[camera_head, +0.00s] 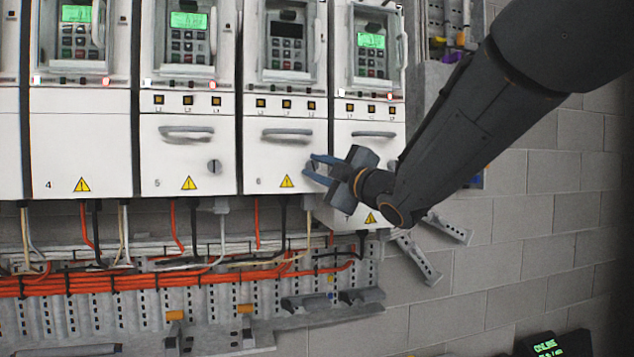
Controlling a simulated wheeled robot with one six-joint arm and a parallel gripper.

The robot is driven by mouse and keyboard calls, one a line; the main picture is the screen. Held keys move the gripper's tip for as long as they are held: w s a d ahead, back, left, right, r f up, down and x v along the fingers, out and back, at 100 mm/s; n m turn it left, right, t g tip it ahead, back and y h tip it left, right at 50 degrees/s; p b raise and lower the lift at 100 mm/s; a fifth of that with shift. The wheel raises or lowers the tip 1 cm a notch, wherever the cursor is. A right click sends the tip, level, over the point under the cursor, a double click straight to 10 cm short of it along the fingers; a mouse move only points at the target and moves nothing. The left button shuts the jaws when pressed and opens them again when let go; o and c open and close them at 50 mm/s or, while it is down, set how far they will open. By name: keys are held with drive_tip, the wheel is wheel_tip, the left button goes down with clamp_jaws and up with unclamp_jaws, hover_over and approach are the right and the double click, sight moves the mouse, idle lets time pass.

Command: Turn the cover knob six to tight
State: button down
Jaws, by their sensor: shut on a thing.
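Drive six (271,154) is a white unit marked 6, with a handle and a yellow warning triangle on its lower cover. Its cover knob (311,165) is at the right side of that cover, mostly hidden by my gripper. My gripper (312,168) has blue fingers and reaches in from the right, its fingertips shut on the knob. The knob's slot cannot be made out. Drive six's screen (286,29) is dark.
Drive five (187,150), with its knob (214,166) in plain view, stands left. Drive seven (362,128) stands right, its lower cover partly behind my gripper and arm. Orange cables (150,283) run below. Bare brick wall (530,230) is at right.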

drive_tip(key=shift+m+t+b, duration=0.6)
drive_tip(key=shift+m+b, duration=0.65)
drive_tip(key=shift+m, duration=0.55)
drive_tip(key=c, duration=1.5)
unclamp_jaws()
drive_tip(key=shift+b+v, duration=0.85)
drive_tip(key=shift+v, duration=3.1)
